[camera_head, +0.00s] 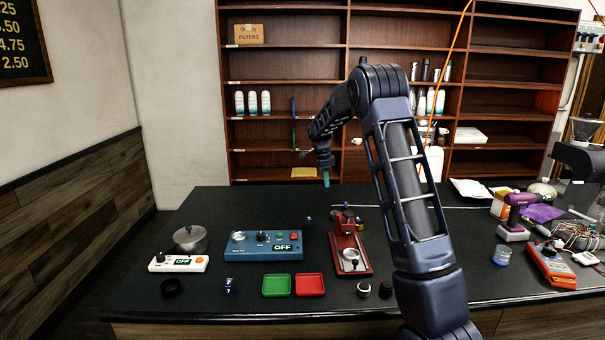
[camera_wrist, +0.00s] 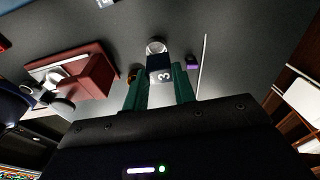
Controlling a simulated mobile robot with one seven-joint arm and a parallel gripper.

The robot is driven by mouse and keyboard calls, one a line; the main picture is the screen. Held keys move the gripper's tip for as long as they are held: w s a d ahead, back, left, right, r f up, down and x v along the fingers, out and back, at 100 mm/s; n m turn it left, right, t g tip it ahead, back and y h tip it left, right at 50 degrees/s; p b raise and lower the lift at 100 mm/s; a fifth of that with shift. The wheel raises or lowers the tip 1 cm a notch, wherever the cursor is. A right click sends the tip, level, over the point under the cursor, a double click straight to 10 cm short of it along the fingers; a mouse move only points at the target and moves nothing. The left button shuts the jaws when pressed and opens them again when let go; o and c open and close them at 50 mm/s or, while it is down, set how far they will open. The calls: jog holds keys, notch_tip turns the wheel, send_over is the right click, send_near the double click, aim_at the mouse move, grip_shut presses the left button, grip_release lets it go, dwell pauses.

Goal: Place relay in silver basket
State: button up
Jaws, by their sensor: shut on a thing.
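My gripper (camera_wrist: 158,78) has two green fingers, shut on a small dark block marked 3 (camera_wrist: 163,75), seemingly the relay. A silver-white round part (camera_wrist: 155,46) shows just beyond the block; I cannot tell whether it belongs to it. In the head view my gripper (camera_head: 326,178) hangs above the far edge of the dark counter, and the held block cannot be made out there. A small silver round cup (camera_head: 363,289), possibly the silver basket, stands near the front of the counter, well in front of my gripper.
Tools and wires crowd the right. The back left counter is clear.

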jog(key=shift+s+d+f, duration=0.25)
jog(key=shift+d+f, duration=0.5)
jog(key=shift+f, duration=0.9)
jog(key=shift+s+d+f, duration=0.2)
jog(key=shift+d+f, duration=0.55)
jog(key=shift+f, duration=0.9)
jog(key=shift+s+d+f, duration=0.25)
jog(key=shift+d+f, duration=0.5)
jog(key=shift+f, duration=0.9)
jog(key=o, duration=1.1)
jog(key=shift+c, duration=0.2)
notch_tip(320, 180, up, 7)
jog(key=shift+r, duration=0.15)
